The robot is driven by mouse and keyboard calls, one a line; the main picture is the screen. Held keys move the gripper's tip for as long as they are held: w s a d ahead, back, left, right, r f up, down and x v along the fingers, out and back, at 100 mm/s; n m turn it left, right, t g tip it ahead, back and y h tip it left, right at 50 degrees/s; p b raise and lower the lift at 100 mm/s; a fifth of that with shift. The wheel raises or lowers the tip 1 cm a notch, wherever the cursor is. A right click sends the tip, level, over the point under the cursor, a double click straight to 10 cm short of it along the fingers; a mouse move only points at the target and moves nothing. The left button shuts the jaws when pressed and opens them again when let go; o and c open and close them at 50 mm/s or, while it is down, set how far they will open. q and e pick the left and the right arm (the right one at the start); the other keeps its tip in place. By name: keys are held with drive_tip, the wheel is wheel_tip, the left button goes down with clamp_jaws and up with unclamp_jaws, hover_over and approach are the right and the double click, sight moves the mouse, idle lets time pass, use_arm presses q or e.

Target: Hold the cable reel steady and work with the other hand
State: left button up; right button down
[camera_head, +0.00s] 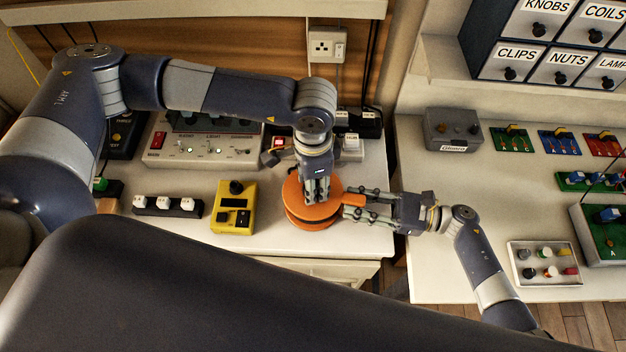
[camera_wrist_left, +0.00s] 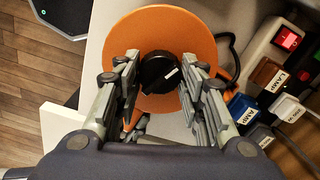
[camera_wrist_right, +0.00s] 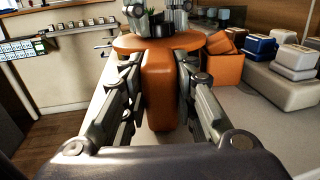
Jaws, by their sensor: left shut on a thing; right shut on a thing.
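The orange cable reel (camera_head: 296,214) stands near the right end of the left bench. My left gripper (camera_head: 317,198) comes down on it from above. In the left wrist view the left gripper (camera_wrist_left: 157,85) is shut on the black knob (camera_wrist_left: 158,72) with a white mark at the reel's centre. My right gripper (camera_head: 350,206) reaches in level from the right. In the right wrist view the right gripper (camera_wrist_right: 160,95) is shut on the upright orange side part (camera_wrist_right: 159,88) of the reel, below its top disc (camera_wrist_right: 130,42). The reel's far side is hidden.
A yellow device (camera_head: 233,208) stands left of the reel. Behind are a grey control panel (camera_head: 200,145) and a power strip with labelled plugs (camera_wrist_left: 288,38). A gap separates the benches. The right bench holds a tray of knobs (camera_head: 546,263) and a grey box (camera_head: 453,130).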

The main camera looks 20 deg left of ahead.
use_arm(q)
drive_tip(key=shift+a, duration=0.1)
idle(0.3)
drive_tip(key=o, duration=1.1)
wheel_tip(320, 180, up, 12)
use_arm(e)
drive_tip(key=c, duration=1.2)
unclamp_jaws()
